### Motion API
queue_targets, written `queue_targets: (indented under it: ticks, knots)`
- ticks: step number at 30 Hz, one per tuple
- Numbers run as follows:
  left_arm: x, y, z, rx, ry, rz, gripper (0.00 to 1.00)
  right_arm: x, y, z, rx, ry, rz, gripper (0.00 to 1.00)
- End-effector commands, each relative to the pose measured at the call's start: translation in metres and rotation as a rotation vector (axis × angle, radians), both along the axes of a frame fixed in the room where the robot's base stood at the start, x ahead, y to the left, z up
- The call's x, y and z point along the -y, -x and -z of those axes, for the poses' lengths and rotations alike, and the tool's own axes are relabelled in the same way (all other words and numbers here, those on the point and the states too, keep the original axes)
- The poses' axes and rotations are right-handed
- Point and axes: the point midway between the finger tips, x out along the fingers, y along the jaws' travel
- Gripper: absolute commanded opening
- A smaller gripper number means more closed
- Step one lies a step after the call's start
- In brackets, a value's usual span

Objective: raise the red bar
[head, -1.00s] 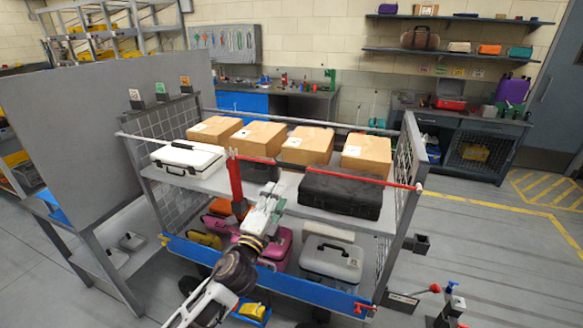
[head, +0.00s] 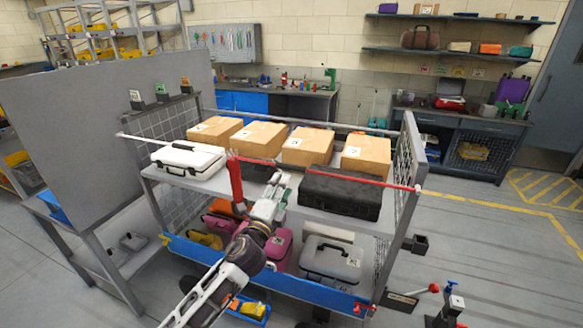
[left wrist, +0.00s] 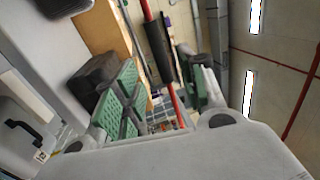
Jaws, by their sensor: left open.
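The red bar (head: 390,184) runs across the front of the cart's upper shelf, with a pale stretch at its left end. It lies roughly level, in front of the cases and boxes. My left gripper (head: 272,196) is open and empty, just below and in front of the bar's middle. In the left wrist view, the bar (left wrist: 148,10) with a dark sleeve (left wrist: 158,50) shows in the gap between the green-padded fingers (left wrist: 160,100). I cannot tell whether they touch it. My right gripper is out of view.
The shelf holds a white case (head: 188,158), a black case (head: 340,193) and several cardboard boxes (head: 258,139). A blue rail (head: 310,292) edges the lower shelf, with more cases behind. A grey panel (head: 100,130) stands left. The floor at right (head: 480,235) is mostly free.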

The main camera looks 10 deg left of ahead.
Motion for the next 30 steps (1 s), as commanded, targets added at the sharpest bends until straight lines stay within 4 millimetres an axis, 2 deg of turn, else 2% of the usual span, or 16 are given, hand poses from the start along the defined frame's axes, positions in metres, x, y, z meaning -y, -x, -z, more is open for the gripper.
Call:
queue_targets:
  ticks: [7, 30]
  knots:
    - [0.005, -0.021, -0.006, 0.001, 0.001, 0.0, 0.41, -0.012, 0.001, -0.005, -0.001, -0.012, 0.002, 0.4]
    - [0.02, -0.083, -0.017, 0.0, 0.001, 0.0, 0.41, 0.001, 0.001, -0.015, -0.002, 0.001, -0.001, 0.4]
